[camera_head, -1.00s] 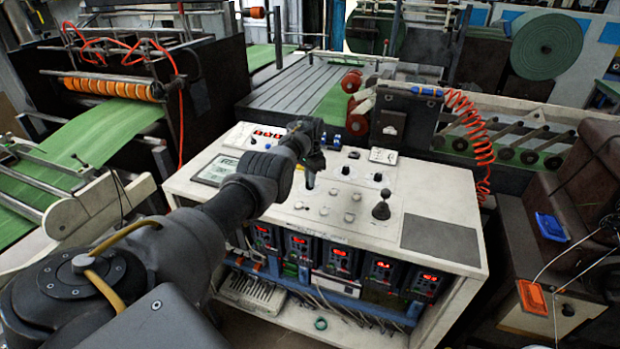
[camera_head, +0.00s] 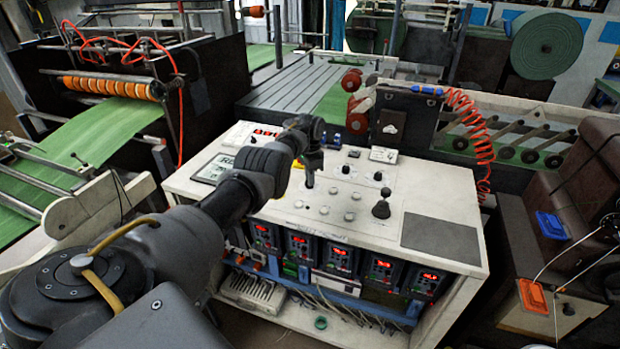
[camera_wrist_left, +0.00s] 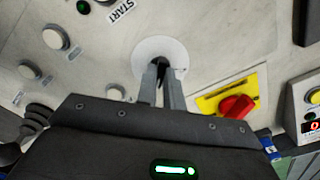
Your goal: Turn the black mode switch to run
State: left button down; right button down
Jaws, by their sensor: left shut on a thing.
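The black mode switch (camera_wrist_left: 162,67) sits on a round white plate (camera_wrist_left: 180,51) in the left wrist view. Only a small dark part of it shows between my fingers. My left gripper (camera_wrist_left: 163,75) is shut on it, one finger on each side. In the head view my left gripper (camera_head: 310,184) points down onto the pale top of the control console and hides the switch. The angle of the switch's pointer cannot be read. My right gripper is not in view.
A red knob on a yellow plate (camera_wrist_left: 236,105) is close right of the fingers in the wrist view. Several pale push buttons (camera_wrist_left: 57,37) are to the left. In the head view, a black ball-topped lever (camera_head: 381,209) and black knobs (camera_head: 345,169) stand to the right.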

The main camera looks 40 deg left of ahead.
pick_arm(q)
jog(key=c, duration=1.5)
grip_release()
jog(key=shift+r, duration=0.1)
jog(key=shift+r, duration=0.35)
notch_tip(320, 180, up, 10)
jog(key=shift+f, duration=0.1)
